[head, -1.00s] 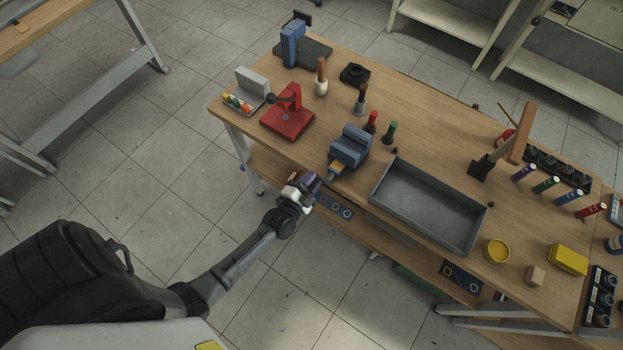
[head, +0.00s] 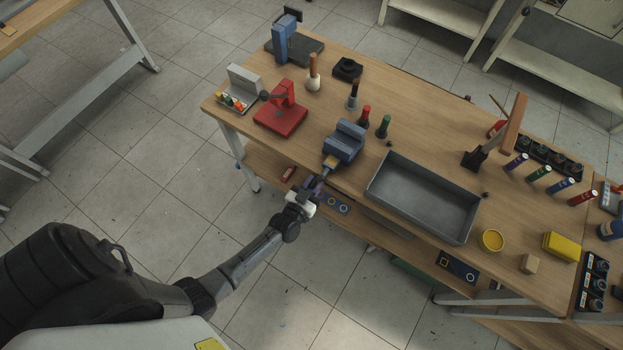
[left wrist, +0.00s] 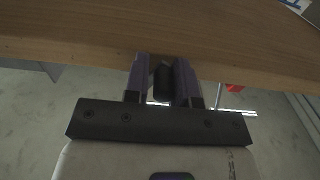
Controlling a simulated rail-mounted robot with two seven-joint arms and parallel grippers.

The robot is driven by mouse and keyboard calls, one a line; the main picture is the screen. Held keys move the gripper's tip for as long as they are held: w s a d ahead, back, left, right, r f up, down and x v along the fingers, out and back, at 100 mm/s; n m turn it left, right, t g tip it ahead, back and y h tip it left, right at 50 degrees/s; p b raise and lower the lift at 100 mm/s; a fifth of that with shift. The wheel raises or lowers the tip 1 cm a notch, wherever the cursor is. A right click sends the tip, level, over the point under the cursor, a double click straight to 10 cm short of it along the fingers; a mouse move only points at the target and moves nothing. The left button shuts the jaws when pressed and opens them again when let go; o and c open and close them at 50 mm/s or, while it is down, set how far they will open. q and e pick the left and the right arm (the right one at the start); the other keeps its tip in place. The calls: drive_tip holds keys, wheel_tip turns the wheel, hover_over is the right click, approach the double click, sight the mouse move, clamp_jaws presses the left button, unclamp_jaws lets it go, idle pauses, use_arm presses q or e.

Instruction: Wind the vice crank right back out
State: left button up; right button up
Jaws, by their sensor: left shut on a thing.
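My left gripper (head: 318,185) is just off the bench's front edge, in front of the vice. In the left wrist view its purple fingers (left wrist: 163,85) are shut on a dark, rounded piece, which looks like the vice crank's handle (left wrist: 161,82). The rest of the crank is hidden or too small to make out. My right gripper is not in view.
A grey tray (head: 424,197) lies right of the vice, and a red press-like tool (head: 281,112) stands to its left. Red and green bottles (head: 383,127) stand behind it. A lower shelf (head: 265,165) runs under the bench. The floor in front is clear.

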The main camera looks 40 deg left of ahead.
sight(334, 184)
use_arm(q)
drive_tip(key=n, duration=0.2)
drive_tip(key=d+n, duration=0.1)
drive_tip(key=n, duration=0.1)
drive_tip(key=d+n, duration=0.1)
drive_tip(key=n, duration=0.1)
drive_tip(key=shift+w+d+n, duration=0.15)
drive_tip(key=shift+w+n, duration=0.1)
drive_tip(key=shift+n, duration=0.05)
clamp_jaws()
drive_tip(key=n, duration=0.1)
drive_tip(key=d+n, duration=0.1)
drive_tip(key=n, duration=0.1)
drive_tip(key=shift+d+r+n, duration=0.1)
drive_tip(key=shift+r+n, duration=0.05)
drive_tip(key=shift+n, duration=0.15)
drive_tip(key=n, duration=0.2)
drive_tip(key=shift+d+r+n, duration=0.2)
drive_tip(key=shift+d+n, duration=0.2)
unclamp_jaws()
drive_tip(key=n, duration=0.3)
drive_tip(key=d+r+n, duration=0.1)
drive_tip(key=shift+w+b, duration=0.1)
drive_tip(key=shift+b, duration=0.2)
drive_tip(key=n, duration=0.1)
drive_tip(key=r+n, duration=0.1)
drive_tip(key=n, duration=0.3)
drive_tip(key=shift+d+r, duration=0.2)
drive_tip(key=shift+r, duration=0.1)
drive_tip(key=shift+n, duration=0.3)
